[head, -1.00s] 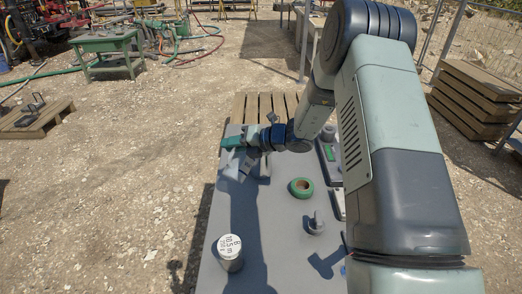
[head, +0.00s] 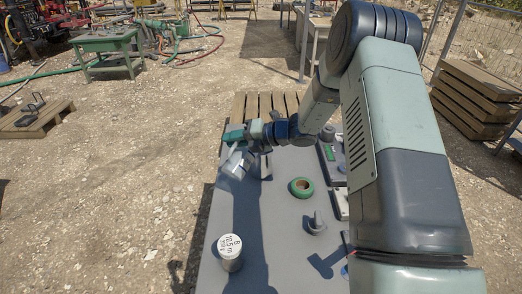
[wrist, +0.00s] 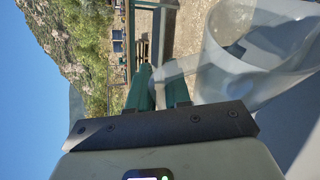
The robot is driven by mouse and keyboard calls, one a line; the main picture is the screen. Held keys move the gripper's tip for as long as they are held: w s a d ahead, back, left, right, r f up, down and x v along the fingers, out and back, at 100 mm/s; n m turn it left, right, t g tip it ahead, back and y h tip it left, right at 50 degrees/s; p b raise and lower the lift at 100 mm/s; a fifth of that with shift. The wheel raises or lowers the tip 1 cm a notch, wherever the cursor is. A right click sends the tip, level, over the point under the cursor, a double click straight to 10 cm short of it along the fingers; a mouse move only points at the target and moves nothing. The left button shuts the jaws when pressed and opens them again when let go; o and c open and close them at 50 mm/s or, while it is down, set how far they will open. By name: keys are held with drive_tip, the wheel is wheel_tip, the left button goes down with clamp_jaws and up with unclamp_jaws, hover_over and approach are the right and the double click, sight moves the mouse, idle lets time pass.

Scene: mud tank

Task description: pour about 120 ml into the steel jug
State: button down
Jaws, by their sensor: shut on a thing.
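My gripper (head: 235,135) is over the far left part of the grey table (head: 212,245). Its green fingers (wrist: 163,92) are shut on a clear vessel (wrist: 262,45), seemingly by a side strip or handle. The vessel (head: 238,161) looks tilted in the head view. Its fill level cannot be told. A small pale upright thing (head: 266,167) stands just right of the vessel, partly hidden; I cannot tell whether it is the steel jug. No jug is clearly recognisable in either view.
A lidded sample jar (head: 230,252) with a marked white top stands at the near left. A green ring (head: 302,187) and a grey knobbed piece (head: 316,223) lie mid-table. Trays (head: 329,160) line the right side. A wooden pallet (head: 262,105) is beyond the far edge.

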sight(234, 161)
drive_tip(key=shift+w+d+r+m, duration=0.2)
drive_tip(key=shift+w+r+m, duration=0.1)
drive_tip(key=shift+r, duration=0.1)
idle(0.9)
drive_tip(key=shift+w+d+r+m+g+y, duration=0.3)
drive_tip(key=shift+w+d, duration=0.05)
drive_tip(key=shift+w, duration=0.25)
idle(0.4)
drive_tip(key=shift+s+a+f+n+t+h, duration=0.25)
drive_tip(key=shift+s+a+f+n, duration=0.15)
drive_tip(key=shift+s+f, duration=0.15)
drive_tip(key=shift+s+a+f+n+t+h, duration=0.15)
drive_tip(key=shift+s+a+f+n+h, duration=0.2)
drive_tip(key=shift+s, duration=0.3)
drive_tip(key=shift+s+a+f+n+t+h, duration=0.15)
drive_tip(key=shift+s+a+f+n+t, duration=0.1)
drive_tip(key=shift+f+n, duration=0.4)
drive_tip(key=shift+s+a+f+n+t+h, duration=0.15)
drive_tip(key=shift+s+f+n+t, duration=0.2)
drive_tip(key=shift+f, duration=0.35)
drive_tip(key=shift+f, duration=0.1)
